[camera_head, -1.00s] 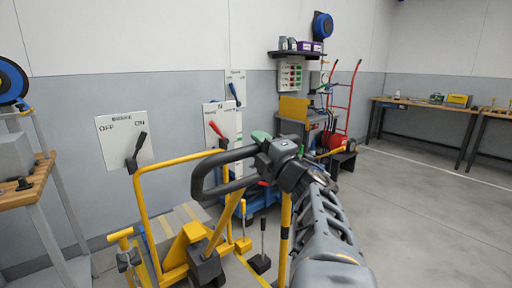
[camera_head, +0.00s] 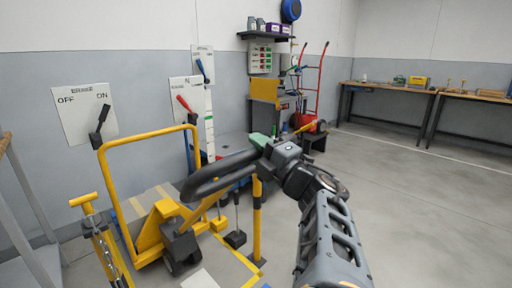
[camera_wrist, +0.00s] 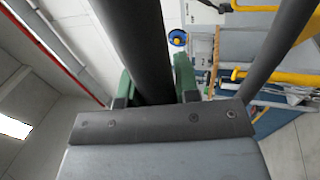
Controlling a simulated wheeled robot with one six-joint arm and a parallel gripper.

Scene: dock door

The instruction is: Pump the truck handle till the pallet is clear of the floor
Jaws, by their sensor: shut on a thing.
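The pallet truck's dark grey loop handle (camera_head: 205,180) stands out over the yellow truck (camera_head: 158,228) in the head view. My gripper (camera_head: 262,143) is shut on the handle's far right end. In the wrist view, the dark handle bar (camera_wrist: 135,40) runs between the green fingertips of my gripper (camera_wrist: 155,88). A tan-grey flat surface with yellow stripes (camera_head: 150,200) lies behind the truck's front. I cannot tell if it is the pallet, nor whether anything is clear of the floor.
A yellow tubular frame (camera_head: 108,185) stands at the left, before wall panels with levers, including the OFF/ON panel (camera_head: 85,112). Workbenches (camera_head: 385,90) line the back right. The floor at right is clear.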

